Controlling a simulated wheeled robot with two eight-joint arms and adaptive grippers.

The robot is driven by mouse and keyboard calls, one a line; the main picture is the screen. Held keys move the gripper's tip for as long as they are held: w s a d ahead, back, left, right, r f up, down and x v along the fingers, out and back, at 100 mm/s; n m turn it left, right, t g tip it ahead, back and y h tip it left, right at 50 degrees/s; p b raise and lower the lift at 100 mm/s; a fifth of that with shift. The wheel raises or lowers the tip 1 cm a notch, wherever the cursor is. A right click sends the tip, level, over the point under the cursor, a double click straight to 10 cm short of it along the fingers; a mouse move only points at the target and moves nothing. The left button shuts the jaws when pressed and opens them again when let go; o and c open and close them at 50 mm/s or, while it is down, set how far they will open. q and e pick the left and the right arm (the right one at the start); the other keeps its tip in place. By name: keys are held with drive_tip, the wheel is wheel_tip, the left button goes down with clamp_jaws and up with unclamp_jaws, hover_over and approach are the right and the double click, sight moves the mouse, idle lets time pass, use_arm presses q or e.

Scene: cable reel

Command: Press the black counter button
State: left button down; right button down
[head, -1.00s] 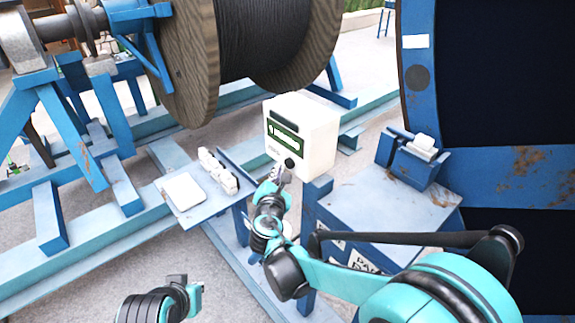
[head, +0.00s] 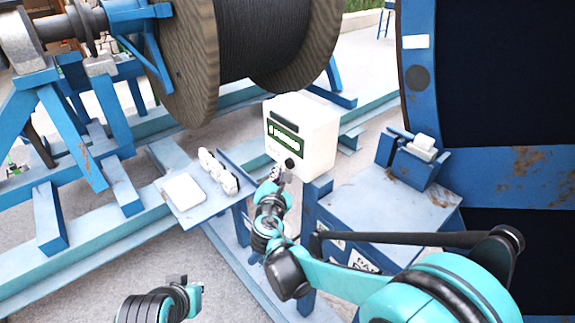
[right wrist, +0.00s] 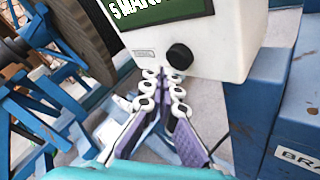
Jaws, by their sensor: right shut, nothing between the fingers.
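The white counter box (head: 318,128) stands on a blue post, with a green display on its front. The black counter button (head: 290,163) is a round knob low on that front; it also shows in the right wrist view (right wrist: 179,56). My right gripper (head: 278,176) is shut and empty, just below and in front of the button. In the right wrist view its fingertips (right wrist: 161,76) point at the box's lower edge, a little below and left of the button. They look apart from the button. My left gripper (head: 187,288) is low at the front left; its jaws are too unclear to judge.
A small blue shelf (head: 203,211) left of the box holds a white pad (head: 183,191) and a white rounded part (head: 218,171). A large cable reel (head: 270,45) stands behind. A blue table (head: 385,205) with a small blue holder (head: 408,165) is on the right.

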idle(0.5)
drive_tip(key=shift+w+d, duration=0.25)
drive_tip(key=shift+d, duration=0.1)
drive_tip(key=shift+w+d, duration=0.35)
drive_tip(key=shift+d, duration=0.15)
idle(0.8)
drive_tip(key=shift+a, duration=0.1)
drive_tip(key=shift+s+a+b, duration=0.3)
drive_tip(key=shift+s+a, duration=0.3)
drive_tip(key=shift+a, duration=0.15)
drive_tip(key=shift+s+a, duration=0.75)
drive_tip(key=shift+a, duration=0.3)
drive_tip(key=shift+s+a, duration=0.7)
drive_tip(key=shift+a, duration=0.3)
